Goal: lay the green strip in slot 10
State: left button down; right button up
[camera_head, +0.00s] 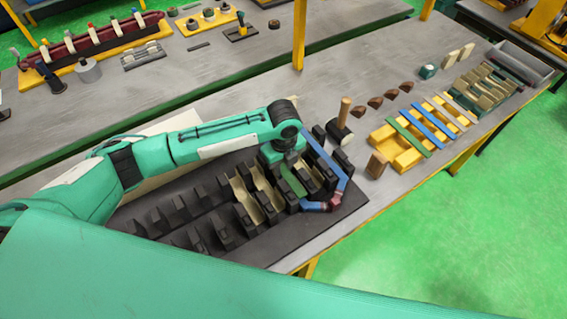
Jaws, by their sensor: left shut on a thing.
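My left gripper (288,163) comes in from the left and points down over the dark slotted stator block (290,240). It is shut on a green strip (293,182), which shows just below it between the dark teeth. The gripper hides the strip's far end, and I cannot tell whether the strip touches the slot floor. Beige liners (246,198) show in slots to its left and right. A blue coil (322,151) with dark red wrapped ends lies around the teeth to the right. I cannot read any slot number. My right gripper is not in view.
A yellow rack (393,150) to the right holds another green strip (410,138), blue strips and a tan one. A mallet (341,125), a wooden block (377,164) and several brown wedges (375,102) stand between. A grey bin (520,62) is at the far right.

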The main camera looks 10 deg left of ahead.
pick_arm(q)
jog(key=shift+f, duration=0.55)
dwell(0.4)
jog(key=shift+f, duration=0.5)
dwell(0.4)
jog(key=c, duration=1.1)
grip_release()
jog(key=shift+o, duration=0.2)
jog(key=shift+r, duration=0.2)
jog(key=shift+r+p, duration=0.65)
jog(key=shift+p, duration=0.2)
jog(key=shift+r, duration=0.1)
